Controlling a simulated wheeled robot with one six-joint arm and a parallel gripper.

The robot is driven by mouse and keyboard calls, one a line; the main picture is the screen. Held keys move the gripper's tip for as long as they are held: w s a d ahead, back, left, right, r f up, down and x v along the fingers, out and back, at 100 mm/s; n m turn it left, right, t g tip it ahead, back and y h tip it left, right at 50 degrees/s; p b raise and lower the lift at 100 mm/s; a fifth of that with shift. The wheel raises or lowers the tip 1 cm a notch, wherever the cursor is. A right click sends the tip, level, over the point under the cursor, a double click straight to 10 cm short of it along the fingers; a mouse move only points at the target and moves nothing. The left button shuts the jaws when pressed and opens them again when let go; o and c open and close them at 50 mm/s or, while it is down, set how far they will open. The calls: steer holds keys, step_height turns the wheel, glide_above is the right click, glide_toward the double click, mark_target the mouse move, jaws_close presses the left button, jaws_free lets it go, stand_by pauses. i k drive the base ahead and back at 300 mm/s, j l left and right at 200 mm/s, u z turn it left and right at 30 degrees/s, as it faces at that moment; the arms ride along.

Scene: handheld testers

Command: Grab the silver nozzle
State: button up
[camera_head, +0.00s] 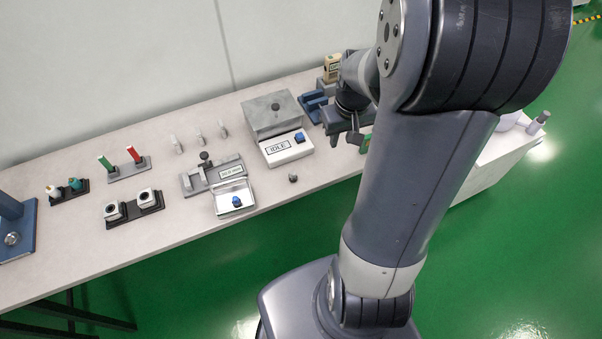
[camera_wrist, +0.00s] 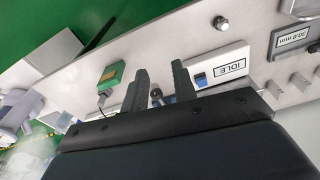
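A small silver nozzle-like piece (camera_head: 293,178) stands alone near the table's front edge, in front of the IDLE box. It also shows at the top of the wrist view (camera_wrist: 221,22). My gripper (camera_head: 346,138) is above the table to the right of this piece and apart from it. In the wrist view my gripper (camera_wrist: 160,78) has its two dark fingers spread. A small grey part shows in the gap between them, but I cannot tell what it is or that it is touched.
The white IDLE box (camera_head: 288,147) with a blue knob stands before a grey block (camera_head: 272,114). A green device (camera_wrist: 111,75) lies beside my gripper. An open case (camera_head: 233,197) is left of the silver piece. My arm hides part of the table's right side.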

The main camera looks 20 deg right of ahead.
mark_target(292, 176)
steer(key=k+l+z, duration=0.1)
steer(key=z, duration=0.35)
steer(key=k+l+z, duration=0.25)
steer(key=z, duration=0.2)
steer(key=k, duration=0.05)
